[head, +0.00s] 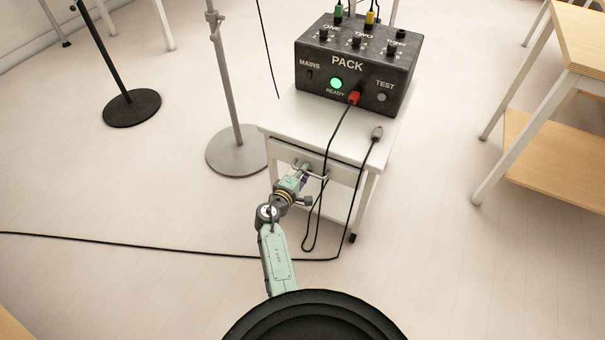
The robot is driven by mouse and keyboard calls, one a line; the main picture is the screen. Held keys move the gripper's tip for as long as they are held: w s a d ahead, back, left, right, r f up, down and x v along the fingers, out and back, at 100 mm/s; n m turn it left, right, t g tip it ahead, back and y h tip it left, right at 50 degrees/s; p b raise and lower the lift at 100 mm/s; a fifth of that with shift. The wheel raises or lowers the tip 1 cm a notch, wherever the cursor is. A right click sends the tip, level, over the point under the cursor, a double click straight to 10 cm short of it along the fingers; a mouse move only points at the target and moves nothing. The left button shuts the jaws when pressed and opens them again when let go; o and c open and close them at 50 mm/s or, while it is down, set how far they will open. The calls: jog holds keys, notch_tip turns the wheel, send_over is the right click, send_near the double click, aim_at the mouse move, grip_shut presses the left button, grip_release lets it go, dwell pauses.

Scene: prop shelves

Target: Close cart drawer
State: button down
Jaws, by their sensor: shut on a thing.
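The cart (285,118) is white and stands at the centre of the head view on castered legs. Its drawer (343,174) is under the top, with the front facing me. From this high angle I cannot tell clearly how far the drawer stands out. A metal bar handle (322,175) runs across the drawer front. My gripper (305,172) is at the handle and shut on it, reaching from the front left. The jaws are small here, and they partly hide the handle.
A black control box (345,66) with a lit green lamp sits on the cart. Black cables (322,205) hang in front of the drawer near my gripper. A grey stand (238,150) is close on the left. A wooden shelf table (560,158) stands right.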

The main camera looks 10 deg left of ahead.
aim_at(309, 163)
jog(key=x, duration=0.2)
jog(key=b+x, duration=0.1)
jog(key=x, duration=0.1)
jog(key=shift+r+b, duration=0.3)
jog(key=shift+r, duration=0.25)
jog(key=c, duration=1.7)
grip_release()
jog(key=shift+f, duration=0.1)
jog(key=shift+s, duration=0.1)
jog(key=v, duration=1.1)
jog(key=shift+s+a, duration=0.1)
jog(key=shift+s, duration=0.3)
